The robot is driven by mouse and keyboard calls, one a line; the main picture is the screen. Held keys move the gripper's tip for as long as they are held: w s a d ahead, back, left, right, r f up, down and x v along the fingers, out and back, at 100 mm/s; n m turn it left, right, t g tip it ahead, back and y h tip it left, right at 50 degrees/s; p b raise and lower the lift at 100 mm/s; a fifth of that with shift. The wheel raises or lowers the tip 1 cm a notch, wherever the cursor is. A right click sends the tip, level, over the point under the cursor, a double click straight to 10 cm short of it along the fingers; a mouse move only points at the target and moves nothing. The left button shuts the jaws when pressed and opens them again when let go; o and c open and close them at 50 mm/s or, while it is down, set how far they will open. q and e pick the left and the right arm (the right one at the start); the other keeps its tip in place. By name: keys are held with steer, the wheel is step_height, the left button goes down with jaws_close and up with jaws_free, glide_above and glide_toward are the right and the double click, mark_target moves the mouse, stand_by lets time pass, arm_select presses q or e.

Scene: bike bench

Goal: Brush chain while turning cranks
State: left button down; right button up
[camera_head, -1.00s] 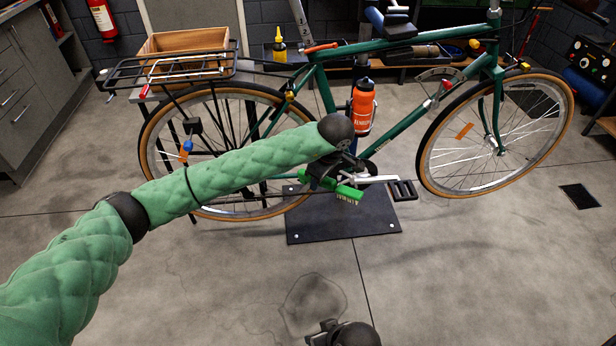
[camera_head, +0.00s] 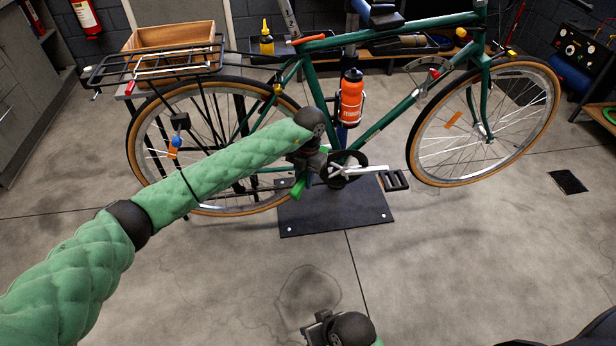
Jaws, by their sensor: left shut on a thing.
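The green bicycle (camera_head: 394,121) stands over a dark base plate (camera_head: 345,216). Its chainring (camera_head: 335,180) and silver crank arm (camera_head: 362,170) show at the middle, with a black pedal (camera_head: 394,180) pointing right. My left gripper (camera_head: 303,166) is shut on the green brush (camera_head: 298,188), just left of the chainring. The brush is mostly hidden by the gripper, and I cannot tell whether it touches the chain. My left arm and gripper hide much of the chain. My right gripper (camera_head: 322,328) is low at the bottom edge, away from the bicycle; its jaws are unclear.
An orange bottle (camera_head: 352,98) sits on the frame. A rear rack (camera_head: 150,66) stands over the rear wheel (camera_head: 150,150), with a wooden box (camera_head: 170,40) behind. A yellow bottle (camera_head: 266,38) stands behind the bicycle. The floor in front is clear.

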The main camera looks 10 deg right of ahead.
arm_select(q)
steer(key=n, duration=0.3)
steer(key=shift+w+a+f, duration=0.1)
steer(key=shift+a+f, duration=0.1)
steer(key=shift+f, duration=0.05)
steer(key=n+h, duration=0.1)
steer(key=n, duration=0.2)
steer(key=shift+a, duration=0.1)
steer(key=n, duration=0.4)
steer(key=shift+h, duration=0.3)
steer(key=n, duration=0.4)
steer(key=shift+t, duration=0.3)
steer(key=w+a+f, duration=0.5)
steer(key=w, duration=0.3)
steer(key=shift+w, duration=0.2)
steer(key=shift+a+f, duration=0.1)
arm_select(e)
steer(key=shift+o, duration=0.2)
